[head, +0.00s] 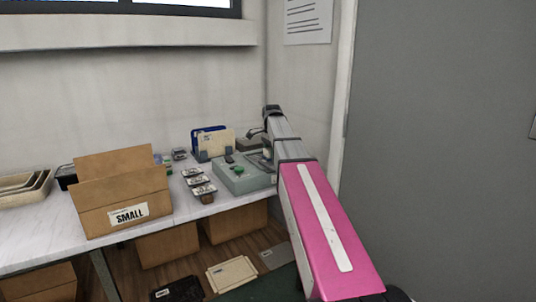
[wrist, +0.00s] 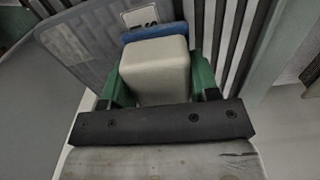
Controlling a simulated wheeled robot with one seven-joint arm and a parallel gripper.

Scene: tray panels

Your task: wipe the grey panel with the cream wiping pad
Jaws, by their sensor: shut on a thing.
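My gripper (wrist: 158,85) is shut on the cream wiping pad (wrist: 155,72), a cream block with a blue layer at its far end, held between green fingers. Beyond the pad in the wrist view is a grey panel (wrist: 85,45) with a white label, partly covered by the pad. I cannot tell whether the pad touches it. In the head view my arm reaches over the right end of the table, and its own links mostly hide the gripper and pad.
A cardboard box marked SMALL (head: 125,195) stands at the table's front. A grey-green box with a green knob (head: 240,175) sits near my arm, with several small packs (head: 198,183) to its left. Flat trays (head: 232,275) lie on the floor. A grey door (head: 440,140) is at right.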

